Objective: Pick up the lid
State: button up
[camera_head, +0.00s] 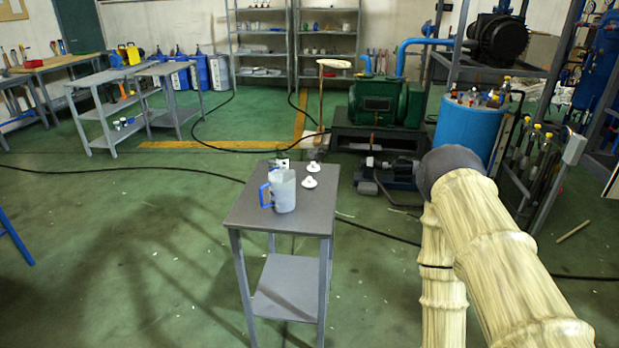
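Two small white lid-like pieces with knobs lie on the grey table (250,213), right of a pitcher. One lid (309,183) is nearer, and the other lid (314,167) is just behind it. I cannot tell which one the task means. The translucent pitcher (285,192) has a blue handle on its left and stands upright. A small container (281,164) behind it is partly hidden. My arm, in a beige sleeve with a dark grey joint, is at the right, apart from the table. My gripper is not in view.
The table has a lower shelf (288,290). A green pump (378,102) and a blue drum (468,128) stand behind and to the right. Black cables (130,168) cross the green floor. Floor left of the table is mostly clear.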

aim_at(308, 183)
jog(key=z, duration=1.5)
jog(key=i, duration=2)
jog(key=u, duration=3)
